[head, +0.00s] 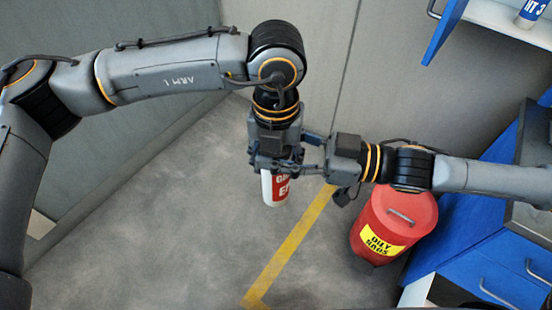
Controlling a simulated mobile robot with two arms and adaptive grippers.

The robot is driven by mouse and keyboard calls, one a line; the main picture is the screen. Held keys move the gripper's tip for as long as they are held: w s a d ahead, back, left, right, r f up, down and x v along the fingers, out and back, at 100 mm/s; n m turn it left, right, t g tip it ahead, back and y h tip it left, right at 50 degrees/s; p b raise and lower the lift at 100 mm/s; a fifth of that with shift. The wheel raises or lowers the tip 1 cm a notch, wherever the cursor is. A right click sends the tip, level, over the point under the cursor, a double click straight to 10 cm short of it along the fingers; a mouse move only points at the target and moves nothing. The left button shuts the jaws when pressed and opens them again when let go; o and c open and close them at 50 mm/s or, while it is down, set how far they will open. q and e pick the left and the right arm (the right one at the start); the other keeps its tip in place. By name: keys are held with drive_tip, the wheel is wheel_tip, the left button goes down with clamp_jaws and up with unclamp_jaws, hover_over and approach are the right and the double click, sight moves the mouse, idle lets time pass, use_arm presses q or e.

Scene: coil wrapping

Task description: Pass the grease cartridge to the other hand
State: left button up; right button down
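The grease cartridge (275,189) is a white cylinder with a red label, hanging upright in the air in the head view. My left gripper (276,163) comes down from above and is shut on its upper part, which the fingers hide. My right gripper (308,153) reaches in from the right. Its two fingers are spread apart, with their tips beside the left gripper's fingers and the cartridge's upper part. The overlap hides whether the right fingers touch the cartridge.
A red bin (393,225) labelled "OILY RAGS" stands on the floor below my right arm. Blue drawers (465,250) are at the right, and a shelf (500,20) with a can (531,13) is at the upper right.

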use_arm(q)
drive_tip(key=c, duration=0.7)
clamp_jaws()
use_arm(e)
drive_tip(key=c, duration=0.5)
unclamp_jaws()
